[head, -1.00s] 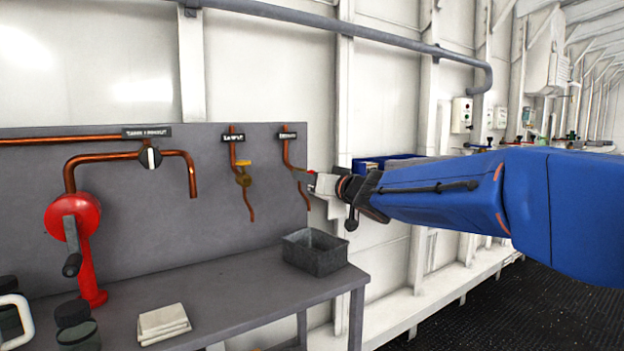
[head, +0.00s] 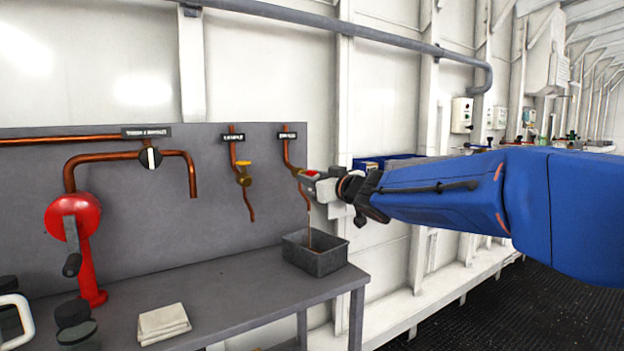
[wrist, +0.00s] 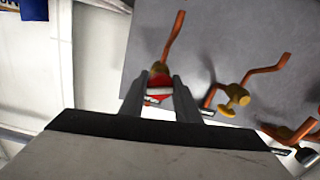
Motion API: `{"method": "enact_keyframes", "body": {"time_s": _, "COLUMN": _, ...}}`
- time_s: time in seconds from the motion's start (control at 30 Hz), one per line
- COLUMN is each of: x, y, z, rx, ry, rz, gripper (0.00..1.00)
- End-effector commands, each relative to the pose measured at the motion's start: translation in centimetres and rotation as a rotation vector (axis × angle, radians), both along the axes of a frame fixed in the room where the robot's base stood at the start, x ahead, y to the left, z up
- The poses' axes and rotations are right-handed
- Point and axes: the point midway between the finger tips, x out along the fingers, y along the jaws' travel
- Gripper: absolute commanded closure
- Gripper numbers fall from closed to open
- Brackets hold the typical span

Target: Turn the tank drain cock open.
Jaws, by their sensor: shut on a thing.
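The red-handled drain cock (head: 309,173) sits on the rightmost copper pipe (head: 286,150) of the grey back panel. My gripper (head: 313,178) is shut on its red handle, which also shows between the fingers in the wrist view (wrist: 157,98). The fingers partly hide the handle. The brass body (wrist: 159,78) of the cock shows just beyond the fingertips. A thin brownish stream (head: 309,228) runs down from the pipe's end into a dark grey bin (head: 318,263) on the bench. The label (head: 287,135) above is too small to read.
A yellow-handled cock (head: 243,173) is just left, also in the wrist view (wrist: 234,97). A folded cloth (head: 163,324) and dark jars (head: 76,325) lie on the bench (head: 235,300).

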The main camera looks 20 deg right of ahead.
Motion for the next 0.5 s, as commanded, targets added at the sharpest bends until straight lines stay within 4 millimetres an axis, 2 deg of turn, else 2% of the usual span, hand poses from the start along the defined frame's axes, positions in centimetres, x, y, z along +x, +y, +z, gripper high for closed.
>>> {"method": "enact_keyframes", "body": {"time_s": 0.5, "x": -0.01, "y": -0.03, "z": -0.04, "rx": -0.468, "ry": -0.151, "rz": 0.000, "gripper": 0.93}}
